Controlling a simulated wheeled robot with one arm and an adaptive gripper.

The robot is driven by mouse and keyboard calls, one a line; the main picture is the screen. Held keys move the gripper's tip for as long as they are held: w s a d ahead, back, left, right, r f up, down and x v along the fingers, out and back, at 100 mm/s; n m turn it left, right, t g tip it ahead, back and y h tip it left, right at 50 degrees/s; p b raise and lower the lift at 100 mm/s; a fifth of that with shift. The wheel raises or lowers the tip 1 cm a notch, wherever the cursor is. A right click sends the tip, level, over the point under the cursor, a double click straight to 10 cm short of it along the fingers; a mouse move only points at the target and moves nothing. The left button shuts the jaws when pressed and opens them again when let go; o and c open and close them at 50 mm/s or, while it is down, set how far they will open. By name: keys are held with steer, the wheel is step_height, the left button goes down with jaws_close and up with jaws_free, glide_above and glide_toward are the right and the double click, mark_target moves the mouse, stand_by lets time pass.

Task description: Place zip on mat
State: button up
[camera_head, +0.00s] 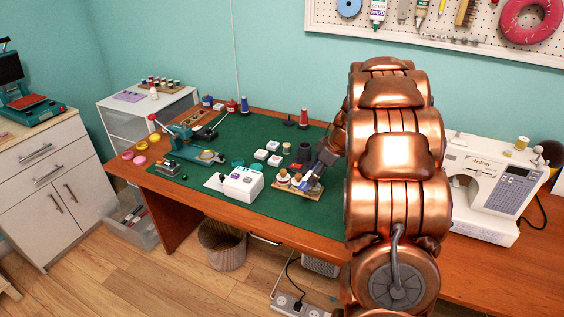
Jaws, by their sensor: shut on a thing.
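The green mat (265,135) covers much of the wooden table top. My gripper (311,181) is low over the mat's right part, beside a small wooden tray (316,190) with several cork-topped jars. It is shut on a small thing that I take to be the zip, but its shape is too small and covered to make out. I cannot tell whether it touches the tray or the mat. My copper-coloured arm hides the mat's right side.
A white box-like device (243,184) and several small white blocks (268,149) stand left of my gripper. A teal hand press (187,143) is farther left. Thread spools (245,105) line the back edge. A white sewing machine (487,180) stands right of my arm.

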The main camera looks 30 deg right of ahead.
steer(key=s+d+f+n, duration=0.1)
steer(key=s+d+f, duration=0.1)
steer(key=s+d, duration=0.55)
steer(key=f, duration=0.3)
steer(key=d+f, duration=0.1)
steer(key=f, duration=0.2)
steer(key=w+f+p, duration=0.1)
steer(key=f, duration=0.2)
steer(key=shift+d+f, duration=0.1)
steer(key=shift+d, duration=0.25)
steer(key=shift+w+f, duration=0.1)
steer(key=shift+f, duration=0.1)
steer(key=shift+f, duration=0.15)
steer(key=o, duration=0.9)
steer(key=shift+c, duration=0.2)
steer(key=shift+r, duration=0.2)
